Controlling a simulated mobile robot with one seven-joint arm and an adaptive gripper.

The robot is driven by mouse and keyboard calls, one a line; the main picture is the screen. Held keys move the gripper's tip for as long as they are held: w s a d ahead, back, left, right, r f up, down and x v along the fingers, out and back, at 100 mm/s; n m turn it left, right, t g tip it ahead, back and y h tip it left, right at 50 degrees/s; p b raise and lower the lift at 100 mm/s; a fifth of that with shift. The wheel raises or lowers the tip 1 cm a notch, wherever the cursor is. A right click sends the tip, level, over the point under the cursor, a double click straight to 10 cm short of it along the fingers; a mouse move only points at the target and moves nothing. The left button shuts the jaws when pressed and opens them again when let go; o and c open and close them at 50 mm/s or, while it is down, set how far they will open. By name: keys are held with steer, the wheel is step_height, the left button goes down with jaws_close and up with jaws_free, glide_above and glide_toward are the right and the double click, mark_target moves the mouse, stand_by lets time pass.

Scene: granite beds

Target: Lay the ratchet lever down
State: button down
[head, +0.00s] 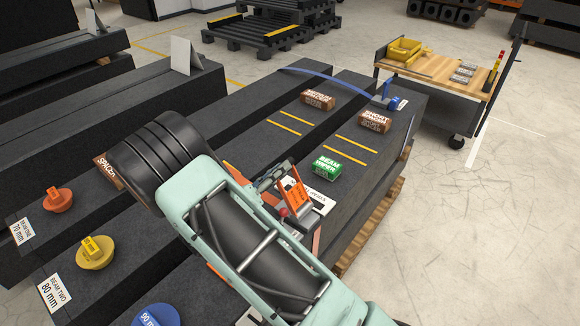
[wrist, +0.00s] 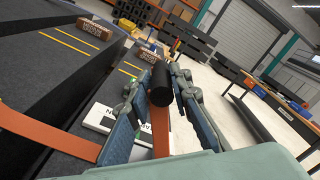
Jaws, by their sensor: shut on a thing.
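The ratchet lever stands raised above the granite bed, with an orange arm (wrist: 160,140) and a black round grip (wrist: 160,82) in the wrist view. My gripper (wrist: 161,95) has one finger on each side of it and is shut on the lever. In the head view the orange lever (head: 294,192) shows beside my arm, and my gripper (head: 272,178) is partly hidden by that arm. An orange strap (wrist: 45,133) crosses the bed to the left of the gripper. A white printed card (wrist: 102,117) lies under the lever, partly covered.
A green wiper box (head: 325,165) and brown spacer boxes (head: 317,100) (head: 375,121) sit on the beds. A blue strap (head: 325,73) runs to a blue ratchet (head: 385,102) farther off. A wooden-topped cart (head: 440,72) stands right of the bed; open floor lies beyond its right edge.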

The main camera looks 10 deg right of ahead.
steer(key=w+a+f+n, duration=0.1)
steer(key=f+n, duration=0.1)
steer(key=w+a+f+n+b, duration=0.1)
steer(key=w+a+f+n, duration=0.1)
steer(key=f+n, duration=0.1)
steer(key=w+a+f+n+b, duration=0.1)
steer(key=a+f+n, duration=0.1)
steer(key=f+n, duration=0.1)
steer(key=shift+w, duration=0.4)
steer(key=shift+w+a+f+n+b, duration=0.1)
steer(key=shift+f+n+b, duration=0.1)
steer(key=shift+f+b, duration=0.15)
steer(key=shift+w+a+f+n+b, duration=0.1)
steer(key=shift+f+n+b, duration=0.15)
steer(key=shift+f, duration=0.1)
steer(key=shift+a+f+b, duration=0.1)
steer(key=shift+f+b, duration=0.2)
steer(key=shift+f, duration=0.4)
steer(key=c, duration=1.9)
jaws_free()
steer(key=shift+o, duration=0.4)
